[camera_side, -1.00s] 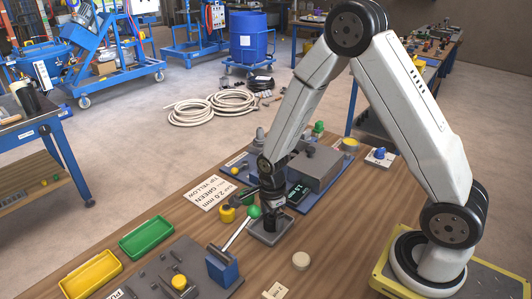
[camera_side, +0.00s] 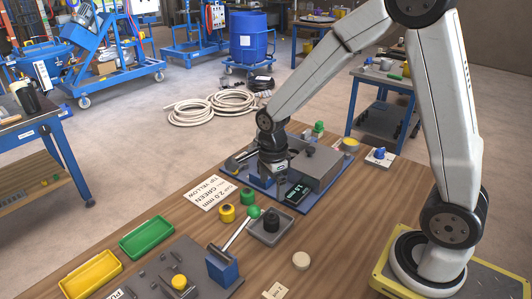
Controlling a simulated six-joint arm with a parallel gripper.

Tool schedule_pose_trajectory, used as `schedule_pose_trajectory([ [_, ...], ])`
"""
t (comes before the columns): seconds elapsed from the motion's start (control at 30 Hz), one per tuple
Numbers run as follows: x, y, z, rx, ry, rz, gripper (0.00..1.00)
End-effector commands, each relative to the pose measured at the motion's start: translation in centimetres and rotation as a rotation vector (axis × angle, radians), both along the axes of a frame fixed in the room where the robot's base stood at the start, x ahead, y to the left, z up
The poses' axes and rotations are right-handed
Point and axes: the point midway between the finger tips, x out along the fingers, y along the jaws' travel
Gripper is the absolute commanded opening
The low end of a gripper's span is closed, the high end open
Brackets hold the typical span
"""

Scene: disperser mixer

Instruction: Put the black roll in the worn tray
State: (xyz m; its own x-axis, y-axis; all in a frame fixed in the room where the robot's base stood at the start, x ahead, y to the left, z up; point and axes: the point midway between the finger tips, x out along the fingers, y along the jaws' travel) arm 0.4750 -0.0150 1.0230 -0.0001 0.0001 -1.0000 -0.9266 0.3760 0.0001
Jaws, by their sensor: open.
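The black roll (camera_side: 271,219) stands in a small grey tray (camera_side: 262,237), which looks like the worn tray. The tray lies on the wooden bench, just right of the green ball end of a lever. My gripper (camera_side: 278,184) is open, with its fingers pointing down. It is behind the tray, over the blue mat beside the grey block, and apart from the roll. The fingertips are small and partly lost against the dark parts behind them.
A blue mat carries a grey block (camera_side: 312,166) and a small display (camera_side: 297,194). The lever on a blue base (camera_side: 222,266) slants up toward the tray. A yellow piece (camera_side: 227,213) and a dark-topped piece (camera_side: 246,196) stand left. Green (camera_side: 147,238) and yellow (camera_side: 92,274) trays lie front left.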

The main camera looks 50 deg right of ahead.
Motion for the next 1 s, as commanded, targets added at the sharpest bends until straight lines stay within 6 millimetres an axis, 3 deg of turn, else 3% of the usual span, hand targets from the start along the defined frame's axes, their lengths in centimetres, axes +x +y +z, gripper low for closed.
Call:
schedule_pose_trajectory([
  [0.77,-0.04,0.01,0.69,0.0,-0.001,0.006,0.98],
  [1.0,-0.59,0.13,0.8,-0.002,-0.015,0.13,0.98],
])
